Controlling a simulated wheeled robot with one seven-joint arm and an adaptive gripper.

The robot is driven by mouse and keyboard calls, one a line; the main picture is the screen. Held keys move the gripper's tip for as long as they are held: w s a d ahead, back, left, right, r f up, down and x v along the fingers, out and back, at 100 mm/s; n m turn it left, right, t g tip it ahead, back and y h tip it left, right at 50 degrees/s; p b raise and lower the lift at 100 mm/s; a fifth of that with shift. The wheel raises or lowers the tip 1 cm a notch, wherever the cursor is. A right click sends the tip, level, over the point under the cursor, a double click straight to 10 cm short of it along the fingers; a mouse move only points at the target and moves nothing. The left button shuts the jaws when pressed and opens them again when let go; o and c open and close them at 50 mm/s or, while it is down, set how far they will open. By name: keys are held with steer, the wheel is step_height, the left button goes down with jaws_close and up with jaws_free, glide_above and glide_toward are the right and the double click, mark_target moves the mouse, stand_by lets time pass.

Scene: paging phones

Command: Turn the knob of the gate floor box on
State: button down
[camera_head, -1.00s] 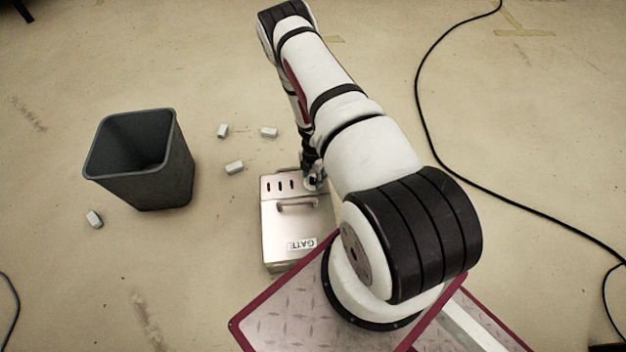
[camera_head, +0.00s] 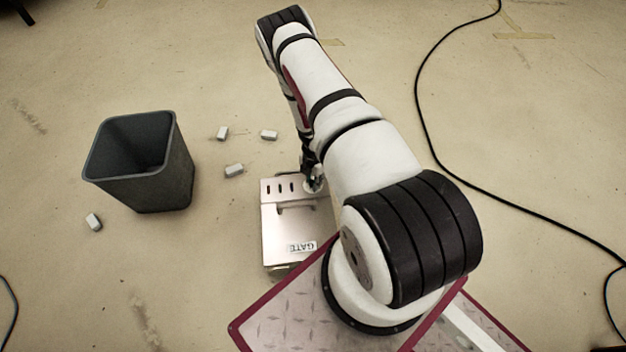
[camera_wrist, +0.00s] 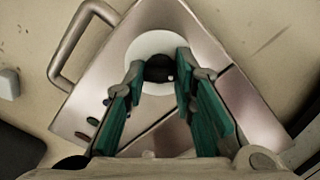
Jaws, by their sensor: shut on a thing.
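The gate floor box (camera_head: 283,230) is a pale metal box with a GATE label (camera_head: 301,247) and several dark slots, on the floor left of my arm. In the wrist view its metal top (camera_wrist: 205,50) carries a white round disc (camera_wrist: 150,45) with a dark knob (camera_wrist: 160,68) on it. My gripper (camera_wrist: 157,76) has its teal-padded fingers on both sides of the knob and is shut on it. The finger ends partly cover the knob, so its turn angle is hard to tell. In the head view my gripper (camera_head: 312,180) is at the box's far right corner, and my arm hides part of the box.
A dark grey bin (camera_head: 160,170) stands left of the box. Several small white blocks (camera_head: 234,170) lie between and around them. A metal handle (camera_wrist: 68,50) is beside the knob. A black cable (camera_head: 440,150) runs across the floor at right.

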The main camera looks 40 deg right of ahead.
steer(key=m, duration=1.3)
steer(key=shift+m, duration=2.2)
steer(key=c, duration=1.3)
jaws_free()
